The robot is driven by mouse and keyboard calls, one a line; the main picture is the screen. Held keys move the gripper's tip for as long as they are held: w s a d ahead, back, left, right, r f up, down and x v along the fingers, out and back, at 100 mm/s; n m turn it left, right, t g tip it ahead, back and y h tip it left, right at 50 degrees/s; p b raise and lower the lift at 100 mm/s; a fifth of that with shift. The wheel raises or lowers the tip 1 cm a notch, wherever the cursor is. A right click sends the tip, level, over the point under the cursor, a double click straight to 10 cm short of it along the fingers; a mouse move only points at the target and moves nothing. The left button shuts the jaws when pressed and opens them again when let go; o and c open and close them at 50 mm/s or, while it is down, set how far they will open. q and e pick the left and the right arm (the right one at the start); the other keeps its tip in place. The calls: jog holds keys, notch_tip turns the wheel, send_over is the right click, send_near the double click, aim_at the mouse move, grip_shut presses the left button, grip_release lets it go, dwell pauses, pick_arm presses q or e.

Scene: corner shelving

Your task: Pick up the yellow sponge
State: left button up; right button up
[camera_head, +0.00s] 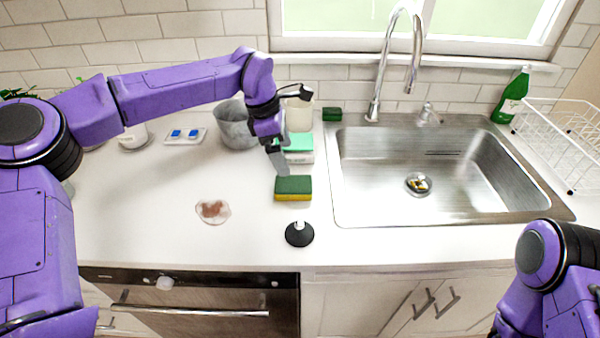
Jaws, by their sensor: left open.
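The yellow sponge (293,196) lies on the white counter, left of the sink. Its green scrubbing side faces up and its yellow side shows along the front edge. My left gripper (280,168) reaches in from the left and points down just behind the sponge, at its upper left. It is open, and no object shows between its fingers. I cannot tell whether a fingertip touches the sponge. My right arm shows at the lower right, but its gripper is out of view.
A green-topped sponge pack (299,146) and a grey pot (236,125) stand close behind my gripper. A black stopper (299,234) stands in front of the sponge. The steel sink (345,205) is to the right, with a tall faucet (384,75).

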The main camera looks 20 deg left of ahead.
aim_at(292, 183)
pick_arm(q)
jog(key=f, duration=0.2)
jog(key=s+d+f, duration=0.1)
jog(key=shift+s+f+p, duration=0.1)
jog(key=shift+f+p, duration=0.15)
jog(key=shift+p, duration=0.15)
jog(key=shift+d+f, duration=0.15)
jog(key=shift+f, duration=0.25)
jog(key=f, duration=0.1)
jog(key=w+f+p, duration=0.1)
jog(key=f, duration=0.1)
jog(key=f+p, duration=0.1)
jog(key=shift+w+d+f, duration=0.2)
jog(key=shift+d+f, duration=0.1)
jog(key=shift+f, duration=0.25)
jog(key=shift+s+d, duration=0.1)
jog(key=shift+s, duration=0.05)
pick_arm(e)
jog(key=r, duration=0.3)
jog(key=shift+s, duration=0.4)
pick_arm(q)
jog(key=shift+f, duration=0.3)
jog(key=c, duration=1)
